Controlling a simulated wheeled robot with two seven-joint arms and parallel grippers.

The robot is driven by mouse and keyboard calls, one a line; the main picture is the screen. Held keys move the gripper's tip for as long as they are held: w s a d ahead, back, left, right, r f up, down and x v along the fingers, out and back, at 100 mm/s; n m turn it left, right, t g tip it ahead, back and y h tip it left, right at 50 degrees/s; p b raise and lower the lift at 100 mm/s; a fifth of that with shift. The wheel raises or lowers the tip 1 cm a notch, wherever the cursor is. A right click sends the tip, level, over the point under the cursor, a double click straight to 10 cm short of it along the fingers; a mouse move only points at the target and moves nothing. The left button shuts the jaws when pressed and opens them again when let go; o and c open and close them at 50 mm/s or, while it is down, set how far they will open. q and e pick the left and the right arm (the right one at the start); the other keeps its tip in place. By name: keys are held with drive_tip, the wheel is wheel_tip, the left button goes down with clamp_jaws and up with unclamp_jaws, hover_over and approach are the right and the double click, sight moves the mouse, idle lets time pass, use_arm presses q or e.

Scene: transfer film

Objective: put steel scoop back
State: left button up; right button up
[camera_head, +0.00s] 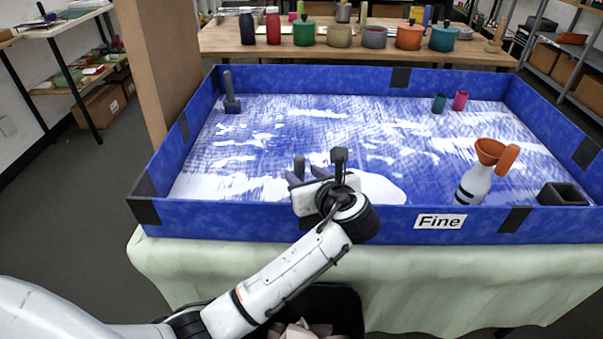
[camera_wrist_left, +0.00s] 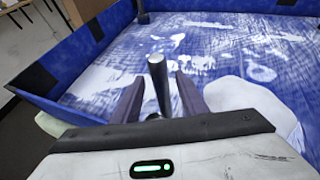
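In the left wrist view the dark handle (camera_wrist_left: 157,85) stands between the two fingers of my left gripper (camera_wrist_left: 160,92). The fingers are apart, with a gap visible beside the handle. In the head view my left gripper (camera_head: 308,174) is just inside the front wall, partly hidden by its own wrist. My right gripper is not in view.
A white powder mound (camera_head: 378,188) lies right of the gripper. A grey upright tool (camera_head: 231,95) stands in the back left corner. The middle is clear.

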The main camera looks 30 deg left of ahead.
use_arm(q)
drive_tip(key=v, duration=1)
drive_tip(key=shift+p, duration=0.3)
